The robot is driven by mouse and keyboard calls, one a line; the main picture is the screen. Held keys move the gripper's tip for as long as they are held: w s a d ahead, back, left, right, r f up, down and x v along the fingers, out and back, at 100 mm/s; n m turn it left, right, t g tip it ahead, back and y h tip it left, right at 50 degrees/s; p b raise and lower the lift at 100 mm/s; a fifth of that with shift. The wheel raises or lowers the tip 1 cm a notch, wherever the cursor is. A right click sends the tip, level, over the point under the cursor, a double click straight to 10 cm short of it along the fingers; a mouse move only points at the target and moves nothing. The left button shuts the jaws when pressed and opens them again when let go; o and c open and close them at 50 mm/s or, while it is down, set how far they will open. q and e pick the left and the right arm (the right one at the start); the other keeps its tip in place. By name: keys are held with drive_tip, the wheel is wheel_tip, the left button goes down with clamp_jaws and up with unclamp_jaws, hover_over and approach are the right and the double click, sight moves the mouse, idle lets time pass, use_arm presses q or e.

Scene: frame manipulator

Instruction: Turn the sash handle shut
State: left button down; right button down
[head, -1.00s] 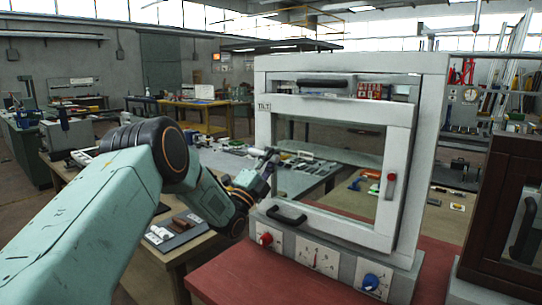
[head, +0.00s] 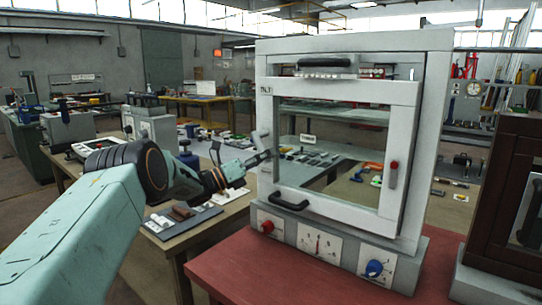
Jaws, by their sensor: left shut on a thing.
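A white sash (head: 345,91) with a glass pane sits in a grey-white frame (head: 352,44) on a red bench top. A small grey lever, the sash handle (head: 257,138), stands at the sash's left edge. My left gripper (head: 262,158) is shut on it, reaching in from the left; the fingers partly hide the grip. A grey handle with a red button (head: 393,174) is on the sash's right side. A black pull (head: 288,201) is at the lower left and another dark bar (head: 323,63) at the top. My right gripper is not in view.
The frame's base (head: 325,243) carries a red knob (head: 267,227), a dial (head: 319,245) and a blue knob (head: 374,268). A dark brown frame (head: 502,200) stands close on the right. A wooden table with tools (head: 190,235) is below my left arm.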

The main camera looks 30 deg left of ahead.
use_arm(q)
drive_tip(key=a+m+g, duration=0.1)
drive_tip(key=m, duration=0.1)
drive_tip(key=a+f+m+g+b, duration=0.1)
drive_tip(key=m, duration=0.1)
drive_tip(key=a+m+g+b, duration=0.1)
drive_tip(key=a+m+g, duration=0.1)
drive_tip(key=m, duration=0.1)
drive_tip(key=shift+f+y, duration=0.4)
drive_tip(key=shift+r, duration=0.1)
